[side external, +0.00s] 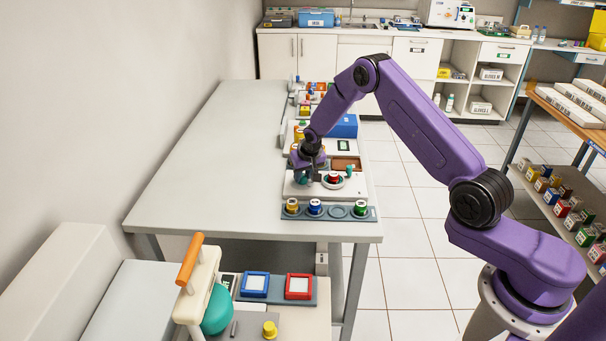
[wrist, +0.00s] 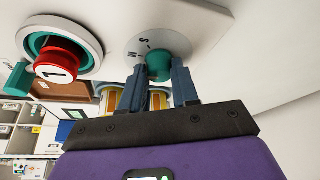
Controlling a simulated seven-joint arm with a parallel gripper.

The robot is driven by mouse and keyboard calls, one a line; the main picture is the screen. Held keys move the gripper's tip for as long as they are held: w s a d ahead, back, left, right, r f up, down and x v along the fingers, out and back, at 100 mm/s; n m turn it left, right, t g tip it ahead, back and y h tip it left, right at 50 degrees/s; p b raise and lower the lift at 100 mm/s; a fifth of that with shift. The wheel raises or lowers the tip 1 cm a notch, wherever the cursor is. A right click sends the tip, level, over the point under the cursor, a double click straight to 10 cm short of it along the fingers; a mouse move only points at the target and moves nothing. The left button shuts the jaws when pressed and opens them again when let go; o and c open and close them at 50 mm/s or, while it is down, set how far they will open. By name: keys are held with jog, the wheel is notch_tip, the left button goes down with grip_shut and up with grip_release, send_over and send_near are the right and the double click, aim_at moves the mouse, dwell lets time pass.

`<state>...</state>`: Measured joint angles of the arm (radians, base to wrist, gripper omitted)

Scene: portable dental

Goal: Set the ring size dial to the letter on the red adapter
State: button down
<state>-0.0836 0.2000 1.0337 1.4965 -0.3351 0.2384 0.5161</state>
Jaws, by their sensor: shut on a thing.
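The red adapter (wrist: 62,62) sits in a white round seat with a teal ring on the pale device; its white top bears a dark mark like "1" or a turned "L". It also shows in the side view (side external: 333,178). Left of it there is the ring size dial, with a teal knob (wrist: 159,62) and a grey disc (wrist: 136,50) lettered S and what looks like M. The rest of the lettering is hidden or unreadable. My gripper (wrist: 158,80) is shut on the teal knob, one finger on each side; in the side view (side external: 305,174) it covers most of the dial.
A grey rack (side external: 338,212) in front holds yellow (side external: 292,205), blue (side external: 315,206) and green (side external: 361,208) adapters, with one empty place. The table's left side is clear.

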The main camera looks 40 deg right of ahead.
aim_at(323, 190)
jog(key=shift+d+n+y, duration=0.1)
jog(key=shift+n+y, duration=0.5)
jog(key=shift+n, duration=0.9)
jog(key=shift+d+n+y, duration=0.1)
jog(key=shift+n+y, duration=0.5)
jog(key=shift+n, duration=1.3)
jog(key=c, duration=0.8)
grip_release()
jog(key=shift+c, duration=0.2)
jog(key=shift+r, duration=0.15)
jog(key=v, duration=1.7)
jog(key=shift+d, duration=0.2)
